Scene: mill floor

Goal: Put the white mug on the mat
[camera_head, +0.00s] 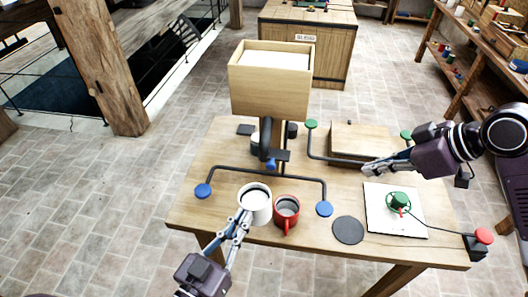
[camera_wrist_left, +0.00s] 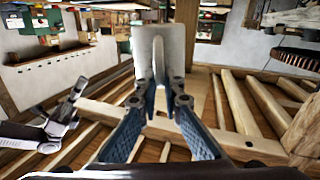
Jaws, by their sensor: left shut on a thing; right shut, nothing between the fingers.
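The white mug (camera_head: 256,208) stands upright at the front left of the wooden table, with dark contents or a dark inside. My left gripper (camera_head: 240,222) is shut on its near left side. The mug also shows between the fingertips in the left wrist view (camera_wrist_left: 158,45). A dark round mat (camera_head: 348,230) lies bare near the table's front edge, right of the mug. I cannot tell whether the mug touches the table. My right gripper (camera_head: 370,168) is shut and empty, above the table near the flat wooden box.
A red mug (camera_head: 286,212) stands close beside the white mug, between it and the round mat. A white square sheet (camera_head: 378,195) holds a green object. A wooden dispenser (camera_head: 270,85), dark pipes with blue ends and a flat wooden box (camera_head: 358,140) stand behind.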

